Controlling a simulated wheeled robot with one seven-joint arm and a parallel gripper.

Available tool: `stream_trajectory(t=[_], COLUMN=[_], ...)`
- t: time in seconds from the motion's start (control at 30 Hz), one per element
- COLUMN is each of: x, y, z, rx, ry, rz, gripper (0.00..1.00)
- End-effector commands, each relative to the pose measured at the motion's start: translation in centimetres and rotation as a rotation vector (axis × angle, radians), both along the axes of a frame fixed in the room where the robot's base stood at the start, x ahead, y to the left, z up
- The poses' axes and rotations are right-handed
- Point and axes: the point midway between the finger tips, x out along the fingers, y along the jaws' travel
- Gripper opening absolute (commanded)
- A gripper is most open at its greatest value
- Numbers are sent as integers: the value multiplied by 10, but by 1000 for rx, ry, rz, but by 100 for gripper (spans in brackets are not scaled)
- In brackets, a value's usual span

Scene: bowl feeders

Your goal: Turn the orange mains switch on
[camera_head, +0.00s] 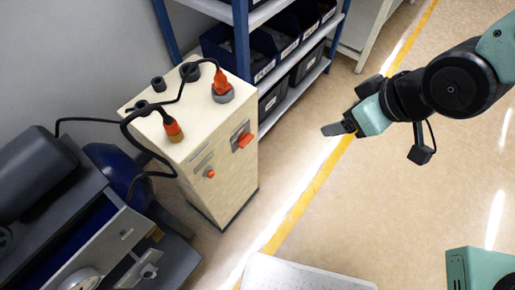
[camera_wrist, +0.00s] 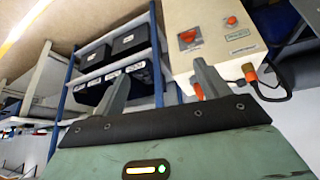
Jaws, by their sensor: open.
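A cream cabinet (camera_head: 220,185) stands left of centre in the head view. On its front is a larger orange switch (camera_head: 243,139) on a grey plate; a smaller orange-red knob (camera_head: 211,174) sits lower left. In the wrist view the orange switch (camera_wrist: 188,36) shows at the top, beyond the fingertips, with the small knob (camera_wrist: 232,20) to its right. I cannot read the switch's position. My gripper (camera_head: 336,128) is open and empty, right of the cabinet and apart from it. Both fingers (camera_wrist: 160,78) show in the wrist view.
Two orange plugs (camera_head: 173,131) (camera_head: 221,84) with black cables stand on the cabinet top. A blue shelf rack (camera_head: 240,45) with dark bins is behind it. Dark machinery (camera_head: 65,215) stands at left. Floor (camera_head: 290,160) between cabinet and gripper is clear.

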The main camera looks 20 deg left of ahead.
Motion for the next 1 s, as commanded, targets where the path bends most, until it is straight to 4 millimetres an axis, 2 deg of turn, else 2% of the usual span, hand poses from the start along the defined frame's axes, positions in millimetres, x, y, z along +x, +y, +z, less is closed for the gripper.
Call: stream_trajectory(t=[0.03, 0.2, 0.4, 0.6, 0.7, 0.8, 1.0], x=[4, 21, 22, 7, 0, -6, -9], y=[5, 32, 58, 68, 66, 61, 56], z=[-32, -108, -188, -251, -271, -282, -285], rx=[24, 176, 407, 662, 775, 861, 938], ry=[-20, -140, -273, -383, -425, -458, -488], rz=[22, 126, 230, 274, 270, 257, 237], gripper=[75, 75, 75, 75, 75, 75, 75])
